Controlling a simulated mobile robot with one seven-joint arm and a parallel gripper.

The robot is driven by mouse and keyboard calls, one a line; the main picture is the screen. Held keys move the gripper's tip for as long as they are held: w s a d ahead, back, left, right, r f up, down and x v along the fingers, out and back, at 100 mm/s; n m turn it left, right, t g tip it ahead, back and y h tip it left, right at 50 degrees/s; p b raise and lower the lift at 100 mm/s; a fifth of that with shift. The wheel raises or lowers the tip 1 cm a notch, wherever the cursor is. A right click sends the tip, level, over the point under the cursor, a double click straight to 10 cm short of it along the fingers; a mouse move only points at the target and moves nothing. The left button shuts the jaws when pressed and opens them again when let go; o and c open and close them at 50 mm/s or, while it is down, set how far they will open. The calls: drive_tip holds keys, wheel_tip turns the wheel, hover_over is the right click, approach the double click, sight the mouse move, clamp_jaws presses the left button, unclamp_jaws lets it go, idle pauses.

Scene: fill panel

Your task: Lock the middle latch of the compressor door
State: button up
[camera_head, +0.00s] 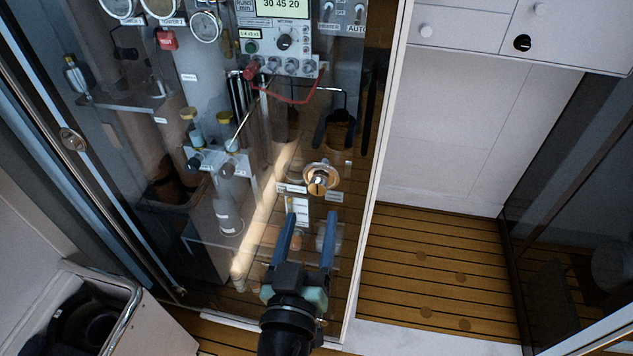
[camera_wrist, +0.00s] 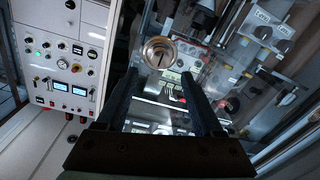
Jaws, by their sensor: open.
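The compressor door (camera_head: 345,240) is a clear panel with a pale frame edge on its right, in front of gauges and pipework. A round brass-coloured latch (camera_head: 318,182) sits on the panel near its right side, with small labels below it. It also shows in the wrist view (camera_wrist: 160,53) as a round metal cup with a slot or tab inside. My gripper (camera_head: 310,222) has two blue fingers, open and empty, below the latch in the head view. In the wrist view the fingers (camera_wrist: 162,80) point toward the latch, which lies just beyond the tips. I see no contact.
A long metal handle bar (camera_head: 75,145) runs along the left. An open bin (camera_head: 90,315) stands at the lower left. White cabinets (camera_head: 480,120) stand at the right, with bare slatted floor (camera_head: 440,265) in front. The wrist view shows a control panel (camera_wrist: 62,65) at left.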

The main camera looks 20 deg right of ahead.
sight(317, 189)
drive_tip(key=p+x, duration=0.1)
drive_tip(key=x, duration=0.6)
drive_tip(key=shift+w, duration=0.25)
clamp_jaws()
